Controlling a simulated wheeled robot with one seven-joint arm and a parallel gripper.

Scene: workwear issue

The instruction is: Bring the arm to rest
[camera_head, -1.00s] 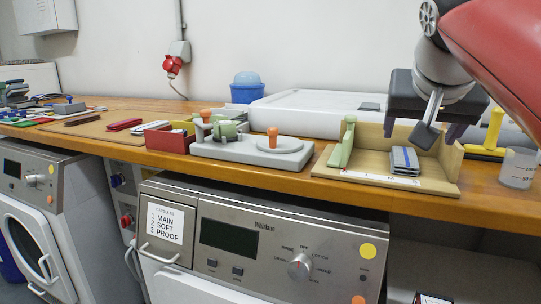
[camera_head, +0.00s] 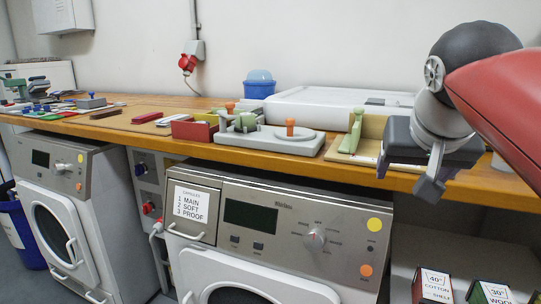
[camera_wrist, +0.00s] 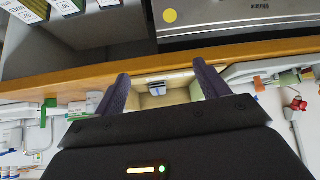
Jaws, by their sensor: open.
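My gripper (camera_head: 418,172) hangs at the right of the head view, in front of the wooden counter's edge. It is open and empty. In the wrist view its two dark fingers (camera_wrist: 160,84) stand apart with nothing between them. Beyond them shows the light wooden tray (camera_wrist: 178,97) with a small folded blue-grey item (camera_wrist: 157,89) in it.
The wooden counter (camera_head: 225,148) runs along the wall with a grey fixture (camera_head: 265,140) and a red box (camera_head: 195,130). Washing machines (camera_head: 270,225) stand below. Labelled boxes (camera_head: 432,285) sit on the lower shelf at right. The space before the counter looks free.

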